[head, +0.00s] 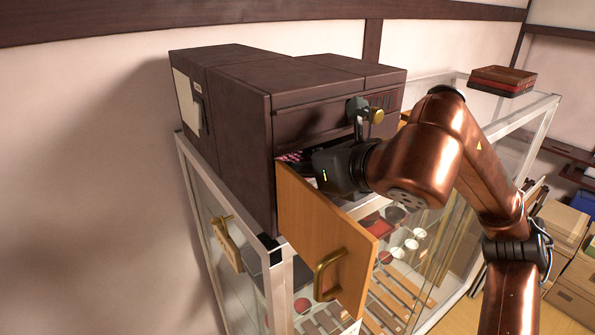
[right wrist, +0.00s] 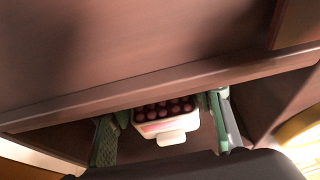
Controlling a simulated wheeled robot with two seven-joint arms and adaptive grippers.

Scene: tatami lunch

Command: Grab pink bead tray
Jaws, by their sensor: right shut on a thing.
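The pink bead tray (right wrist: 165,127) is a small pale tray with a front tab, filled with rows of dark pinkish beads. It sits inside the dark cabinet's compartment, between the two green fingers of my right gripper (right wrist: 163,128) in the right wrist view. In the head view, pink beads (head: 289,157) show just inside the opening, beside my right gripper (head: 318,168), which reaches in. Its fingertips are hidden there by the cabinet and the gripper's body. My right gripper is shut on the tray. My left gripper is out of view.
The dark cabinet (head: 235,130) stands on a glass display case (head: 205,195). Its wooden door (head: 318,225) with a brass handle hangs open below my right gripper. Stacked trays (head: 503,80) sit on the case at the back right.

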